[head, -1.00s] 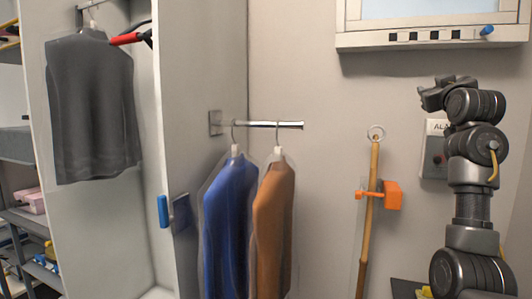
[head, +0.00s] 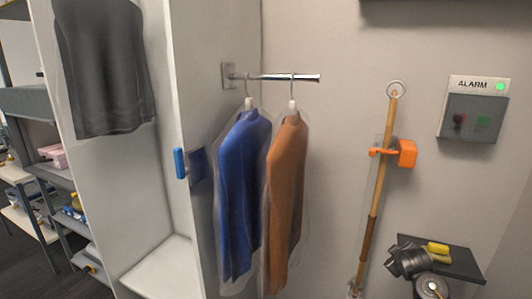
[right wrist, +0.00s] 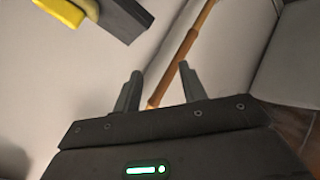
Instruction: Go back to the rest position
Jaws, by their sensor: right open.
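My right gripper (right wrist: 160,90) shows in the right wrist view with its two fingers apart and nothing between them; a wooden pole is seen beyond the gap. In the head view, part of my right arm is low at the right, in front of a small dark shelf. My left gripper is in neither view. A blue garment (head: 242,195) and a brown garment (head: 285,195), both in clear covers, hang side by side on a metal rail (head: 285,77).
The wooden pole (head: 377,200) stands against the wall in an orange holder (head: 405,153). The dark shelf (head: 465,265) carries a yellow object (head: 437,248). An alarm box (head: 472,118) is on the wall.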

